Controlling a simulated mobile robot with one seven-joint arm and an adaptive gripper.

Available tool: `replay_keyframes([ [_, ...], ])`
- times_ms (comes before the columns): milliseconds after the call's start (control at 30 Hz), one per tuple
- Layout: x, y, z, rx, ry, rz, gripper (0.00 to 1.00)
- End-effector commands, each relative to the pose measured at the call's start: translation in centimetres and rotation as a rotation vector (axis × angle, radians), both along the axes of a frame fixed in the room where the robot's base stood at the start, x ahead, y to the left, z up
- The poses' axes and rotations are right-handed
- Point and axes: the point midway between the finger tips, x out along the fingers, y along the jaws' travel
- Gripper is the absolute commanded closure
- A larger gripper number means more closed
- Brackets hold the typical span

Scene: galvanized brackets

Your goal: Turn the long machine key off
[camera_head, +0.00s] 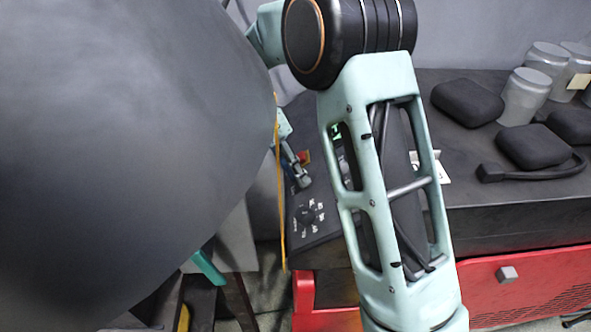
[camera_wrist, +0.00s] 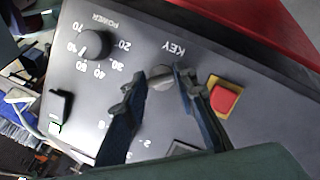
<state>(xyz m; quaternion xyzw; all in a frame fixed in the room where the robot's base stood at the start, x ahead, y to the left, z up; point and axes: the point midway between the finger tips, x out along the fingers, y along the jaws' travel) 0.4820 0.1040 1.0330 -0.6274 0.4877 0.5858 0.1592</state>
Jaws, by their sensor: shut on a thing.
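The key (camera_wrist: 160,77) sits in the dark control panel (camera_wrist: 130,55) below the upside-down KEY label in the wrist view. Only a rounded grey part of it shows. My gripper (camera_wrist: 155,88) has its two blue-grey fingers on either side of it and is shut on it. In the head view my gripper (camera_head: 298,172) is at the panel, small and partly covered by my arm; the key cannot be made out there. Which way the key is turned is not clear.
A red button on a yellow base (camera_wrist: 226,97) is close to the right finger. A black POWER knob (camera_wrist: 91,44) and a green-lit switch (camera_wrist: 60,112) are to the left. Black pouches (camera_head: 467,102) and clear jars (camera_head: 525,97) stand on the bench.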

Motion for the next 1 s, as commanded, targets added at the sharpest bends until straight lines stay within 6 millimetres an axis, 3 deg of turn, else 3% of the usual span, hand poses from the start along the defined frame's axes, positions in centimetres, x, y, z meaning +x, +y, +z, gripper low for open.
replay_keyframes([
  [600,0.09,0.18,0.03,-0.003,0.362,0.458,0.98],
  [1000,0.17,0.21,-0.09,-0.003,0.527,0.671,0.98],
])
